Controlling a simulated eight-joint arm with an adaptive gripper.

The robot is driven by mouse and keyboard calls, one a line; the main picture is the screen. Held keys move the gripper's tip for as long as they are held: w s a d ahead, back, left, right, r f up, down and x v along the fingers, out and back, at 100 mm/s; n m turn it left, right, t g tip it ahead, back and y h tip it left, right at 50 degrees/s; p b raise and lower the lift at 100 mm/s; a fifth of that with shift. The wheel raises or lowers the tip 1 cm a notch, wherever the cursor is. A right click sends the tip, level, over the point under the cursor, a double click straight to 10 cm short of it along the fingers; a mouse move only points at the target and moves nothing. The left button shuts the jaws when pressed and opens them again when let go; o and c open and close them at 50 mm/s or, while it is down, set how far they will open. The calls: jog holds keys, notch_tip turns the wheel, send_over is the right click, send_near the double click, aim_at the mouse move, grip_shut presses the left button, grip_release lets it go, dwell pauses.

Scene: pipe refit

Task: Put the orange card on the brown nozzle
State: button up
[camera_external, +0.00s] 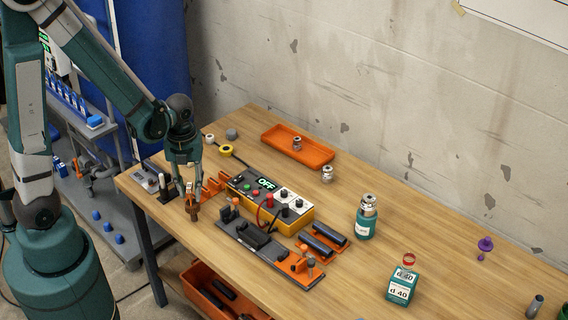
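My gripper (190,190) points down over the near left part of the wooden table. A small brown piece (193,211), which may be the brown nozzle, is directly below and between its fingertips. At this size I cannot tell whether the fingers grip it or only surround it. Orange parts (215,187) with prongs lie just right of the gripper, partly hidden by it. I cannot make out a flat orange card with certainty.
A yellow-edged control box (268,203) with an OFF display stands right of the gripper. A dark fixture board (252,247) lies in front. An orange tray (285,143) is behind. Teal bottle (366,222) and teal box (401,287) stand right.

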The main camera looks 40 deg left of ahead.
jog(key=shift+r, duration=0.15)
notch_tip(320, 180, up, 12)
jog(key=p, duration=0.2)
dwell(0.9)
dwell(0.4)
jog(key=shift+r, duration=0.1)
notch_tip(320, 180, up, 7)
jog(key=n+t, duration=0.3)
jog(key=n, duration=0.7)
send_over(188, 185)
jog(key=s+a, duration=0.2)
jog(key=s+a+r+n+t, duration=0.2)
jog(key=r+n, duration=0.6)
jog(key=n, duration=0.9)
jog(key=shift+s+a+t, duration=0.3)
jog(key=shift+s+t, duration=0.75)
jog(key=shift+t, duration=0.05)
